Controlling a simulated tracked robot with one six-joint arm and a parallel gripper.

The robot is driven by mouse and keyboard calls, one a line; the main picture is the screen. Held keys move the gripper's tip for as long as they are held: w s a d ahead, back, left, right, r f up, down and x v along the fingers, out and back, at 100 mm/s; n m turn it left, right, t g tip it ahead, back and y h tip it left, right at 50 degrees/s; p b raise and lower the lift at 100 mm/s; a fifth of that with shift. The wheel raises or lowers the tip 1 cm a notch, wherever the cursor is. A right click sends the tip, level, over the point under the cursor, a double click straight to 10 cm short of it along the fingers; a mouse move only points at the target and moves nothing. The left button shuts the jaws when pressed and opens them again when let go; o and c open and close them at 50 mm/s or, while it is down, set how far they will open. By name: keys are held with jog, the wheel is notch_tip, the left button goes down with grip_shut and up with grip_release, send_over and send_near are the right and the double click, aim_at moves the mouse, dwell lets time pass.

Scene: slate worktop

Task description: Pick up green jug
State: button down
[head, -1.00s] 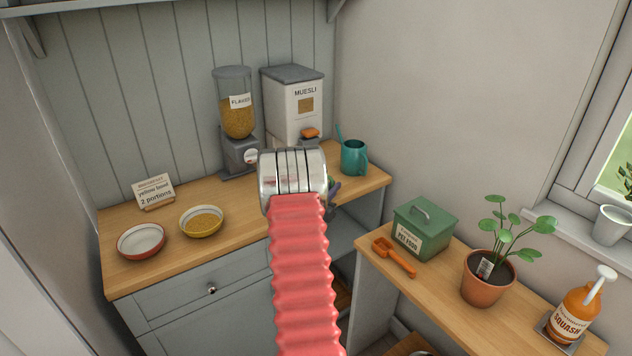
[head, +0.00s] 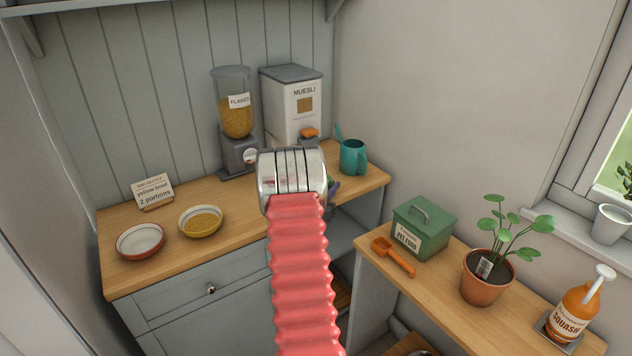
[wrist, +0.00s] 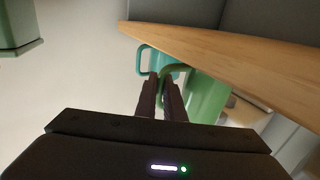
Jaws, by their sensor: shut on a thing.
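The green jug (wrist: 207,97) shows in the wrist view just right of the fingertips, in front of the wooden worktop edge. My gripper (wrist: 161,80) is shut on its handle, with the dark fingers close together there. In the head view my own arm hides the green jug and most of the gripper. A teal jug (head: 353,158) with a stick-like thing in it stands at the right end of the back worktop. It also shows in the wrist view (wrist: 152,60), behind the green jug's handle.
A muesli dispenser (head: 292,107) and a flakes dispenser (head: 237,118) stand at the back. A red-rimmed bowl (head: 140,242) and a yellow bowl (head: 201,221) are left. A green pet food box (head: 424,228), orange scoop (head: 393,257), potted plant (head: 486,281) and squash bottle (head: 574,312) line the right counter.

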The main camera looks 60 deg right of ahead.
jog(key=shift+r, duration=0.35)
jog(key=shift+r, duration=4.65)
